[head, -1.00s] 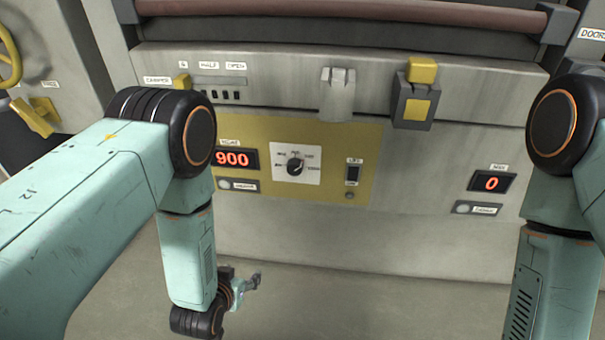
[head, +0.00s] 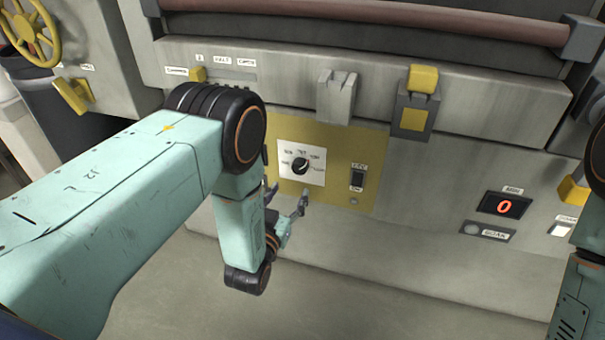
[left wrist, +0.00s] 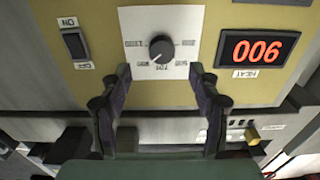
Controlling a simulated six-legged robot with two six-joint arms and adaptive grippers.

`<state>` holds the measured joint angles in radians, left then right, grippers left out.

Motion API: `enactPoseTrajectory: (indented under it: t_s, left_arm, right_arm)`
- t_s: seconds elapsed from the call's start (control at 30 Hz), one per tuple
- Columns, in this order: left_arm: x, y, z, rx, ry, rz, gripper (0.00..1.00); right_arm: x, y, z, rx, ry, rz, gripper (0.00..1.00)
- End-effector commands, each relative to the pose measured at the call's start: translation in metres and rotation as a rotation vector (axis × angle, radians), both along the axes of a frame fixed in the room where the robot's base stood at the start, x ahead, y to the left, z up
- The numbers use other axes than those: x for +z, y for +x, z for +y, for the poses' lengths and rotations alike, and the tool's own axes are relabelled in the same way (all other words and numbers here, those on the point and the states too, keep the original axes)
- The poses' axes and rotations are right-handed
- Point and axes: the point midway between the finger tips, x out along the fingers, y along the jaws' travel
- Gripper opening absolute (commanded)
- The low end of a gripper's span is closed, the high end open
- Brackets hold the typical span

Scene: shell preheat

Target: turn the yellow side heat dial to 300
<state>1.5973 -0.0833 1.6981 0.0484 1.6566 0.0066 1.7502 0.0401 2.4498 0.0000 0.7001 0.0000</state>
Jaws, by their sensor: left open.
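The black heat dial (head: 300,166) sits on a white plate on the yellow panel (head: 336,143). It also shows in the left wrist view (left wrist: 161,47), which sees the panel upside down. Its labels are too small to read surely. The heat display (left wrist: 258,48) reads 900 when turned upright; my left arm hides it in the head view. My left gripper (head: 287,194) is open and empty, just below and in front of the dial, not touching it. In the left wrist view its two fingers (left wrist: 158,75) stand apart, with the dial centred beyond their tips.
A black switch (head: 357,179) is right of the dial on the same panel. A second display (head: 505,204) reads 0. A grey bracket (head: 337,97) and a yellow-capped box (head: 415,104) jut out above. A yellow handwheel (head: 31,37) is at upper left.

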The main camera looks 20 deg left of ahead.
Motion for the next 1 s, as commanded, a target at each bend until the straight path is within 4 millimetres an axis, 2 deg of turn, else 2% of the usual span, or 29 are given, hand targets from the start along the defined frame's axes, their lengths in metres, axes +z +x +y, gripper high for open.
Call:
enactPoseTrajectory:
  t_s: [0.17, 0.4, 0.6, 1.0]
  left_arm:
    - [0.004, 0.011, 0.003, -0.001, -0.001, -0.022, 0.62]
    - [0.002, 0.049, 0.005, 0.001, -0.001, -0.019, 0.62]
    - [0.003, 0.071, 0.003, 0.001, -0.001, -0.018, 0.62]
    - [0.003, 0.078, -0.001, 0.0, -0.001, -0.015, 0.6]
  right_arm:
    - [-0.004, 0.0, 0.0, 0.0, 0.0, 0.0, 0.0]
    - [-0.016, 0.0, 0.0, 0.0, 0.0, 0.001, 0.0]
    - [-0.022, 0.0, 0.0, 0.0, 0.0, 0.001, 0.0]
    - [-0.023, 0.0, 0.0, 0.0, 0.0, 0.0, 0.0]
